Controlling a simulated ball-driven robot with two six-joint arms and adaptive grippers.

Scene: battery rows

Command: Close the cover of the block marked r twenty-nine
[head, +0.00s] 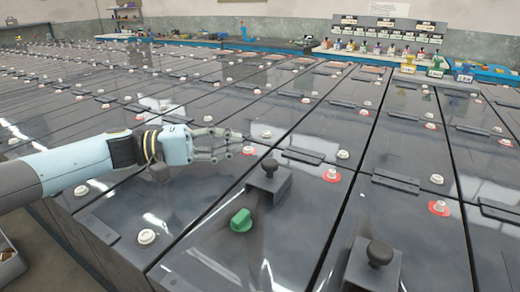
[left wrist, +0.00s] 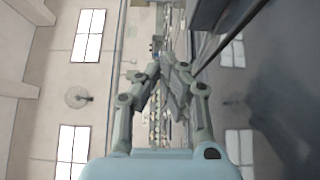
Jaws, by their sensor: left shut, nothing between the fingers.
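My left gripper (head: 243,143) reaches in from the left, low over the grey battery blocks (head: 205,255). Its fingers are together and empty, near a white cap with a red ring (head: 249,151). The fingertips also show in the left wrist view (left wrist: 170,70), beside a glossy dark surface (left wrist: 280,90). Just right of and nearer than the fingers, a dark box with a black knob (head: 268,178) stands on a block. A green knob (head: 241,220) stands in front of it. I cannot read any block number, so block r twenty-nine and its cover cannot be told apart. My right gripper is not in view.
A second dark box with a black knob (head: 375,262) stands at the front right. White caps such as this one (head: 147,237) dot the blocks. Yellow, green and blue items (head: 437,66) stand at the back right. A grey bin (head: 10,262) is at the lower left.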

